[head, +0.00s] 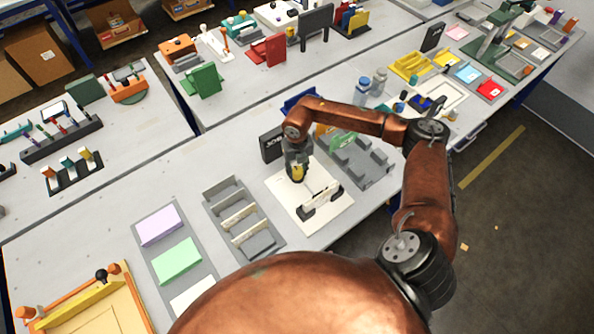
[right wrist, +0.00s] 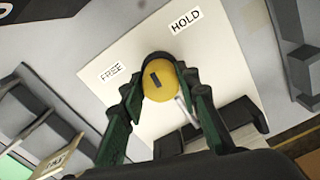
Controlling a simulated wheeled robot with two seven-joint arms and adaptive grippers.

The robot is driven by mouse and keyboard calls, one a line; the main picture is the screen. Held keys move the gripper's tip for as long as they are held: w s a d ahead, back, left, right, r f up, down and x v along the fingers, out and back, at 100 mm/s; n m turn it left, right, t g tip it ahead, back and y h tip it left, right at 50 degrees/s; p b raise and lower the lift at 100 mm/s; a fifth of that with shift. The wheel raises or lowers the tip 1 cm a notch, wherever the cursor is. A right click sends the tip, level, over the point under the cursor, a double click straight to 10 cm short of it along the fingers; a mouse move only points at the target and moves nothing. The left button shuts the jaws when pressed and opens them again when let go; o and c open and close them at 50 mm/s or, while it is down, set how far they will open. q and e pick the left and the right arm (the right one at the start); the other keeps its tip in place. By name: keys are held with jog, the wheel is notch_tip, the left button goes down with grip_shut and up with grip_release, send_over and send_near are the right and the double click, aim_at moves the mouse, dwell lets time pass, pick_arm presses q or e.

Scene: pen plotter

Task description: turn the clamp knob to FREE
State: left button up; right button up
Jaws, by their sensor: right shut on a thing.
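The yellow clamp knob (right wrist: 163,92) sits on the white plotter plate (right wrist: 122,40) in the right wrist view. A short dark mark on its top points up the picture, between the printed FREE label (right wrist: 112,72) and the HOLD label (right wrist: 186,21). My right gripper (right wrist: 160,82) is shut on the knob, with a dark green finger on each side. In the head view my right gripper (head: 297,171) reaches down onto the white plate (head: 284,192), and a bit of yellow knob shows between its fingers. My left gripper is not in view.
A grey slotted rack (head: 220,189) is to the left, and a grey tray (head: 374,172) with blocks is to the right.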

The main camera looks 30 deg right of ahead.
aim_at(297, 170)
jog(key=n+b, duration=0.1)
jog(key=n, duration=0.4)
jog(key=shift+n+b, duration=0.3)
jog(key=n+b, duration=0.1)
jog(key=n, duration=0.3)
jog(key=shift+n, duration=0.3)
jog(key=o, duration=1.2)
jog(key=shift+c, duration=0.2)
jog(key=shift+r, duration=0.1)
notch_tip(297, 170, up, 12)
